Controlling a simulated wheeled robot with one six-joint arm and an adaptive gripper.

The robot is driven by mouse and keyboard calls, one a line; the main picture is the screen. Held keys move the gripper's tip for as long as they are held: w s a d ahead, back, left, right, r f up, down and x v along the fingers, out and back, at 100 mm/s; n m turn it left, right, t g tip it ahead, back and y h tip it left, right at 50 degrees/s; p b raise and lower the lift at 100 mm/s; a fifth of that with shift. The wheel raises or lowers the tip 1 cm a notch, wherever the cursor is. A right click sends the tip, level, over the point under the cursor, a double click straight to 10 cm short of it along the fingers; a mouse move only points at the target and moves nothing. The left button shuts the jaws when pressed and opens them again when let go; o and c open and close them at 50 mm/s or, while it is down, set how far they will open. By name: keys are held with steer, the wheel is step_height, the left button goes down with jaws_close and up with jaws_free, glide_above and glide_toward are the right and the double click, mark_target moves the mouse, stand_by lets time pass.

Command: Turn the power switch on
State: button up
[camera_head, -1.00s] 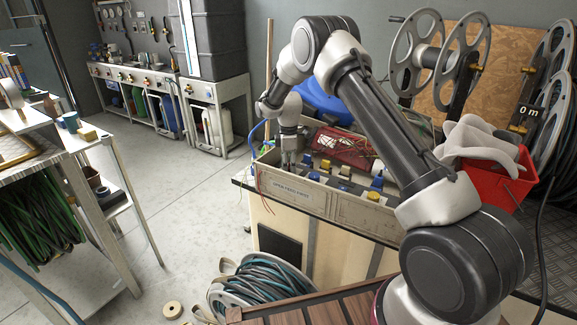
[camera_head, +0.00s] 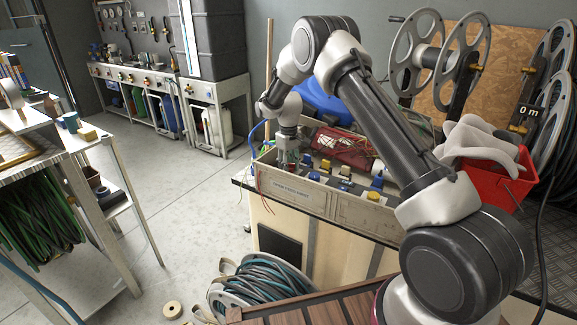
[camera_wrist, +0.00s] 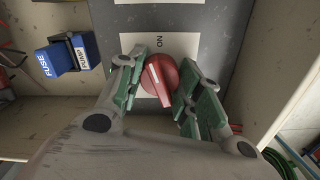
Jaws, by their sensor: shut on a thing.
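The power switch is a red round knob (camera_wrist: 161,80) with a white line on its face, on a white label plate (camera_wrist: 160,47) marked ON, set on a dark grey strip. In the wrist view my gripper (camera_wrist: 163,83) has its green-padded fingers on both sides of the knob, shut on it. The white line points up and a little left, roughly towards the ON text. In the head view my gripper (camera_head: 287,158) reaches down into the left end of the open panel box (camera_head: 320,198); the knob is mostly hidden there.
A blue fuse block (camera_wrist: 67,54) sits left of the knob in the wrist view. The box walls rise close on both sides. Yellow and blue parts (camera_head: 376,184) stand further right in the box. A red bin (camera_head: 495,175) is at the right.

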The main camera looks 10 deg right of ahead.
steer(key=shift+o, duration=0.5)
steer(key=m, duration=0.5)
steer(key=shift+m, duration=0.3)
steer(key=o, duration=1)
steer(key=shift+c, duration=0.2)
steer(key=shift+r, duration=0.1)
step_height(320, 180, up, 12)
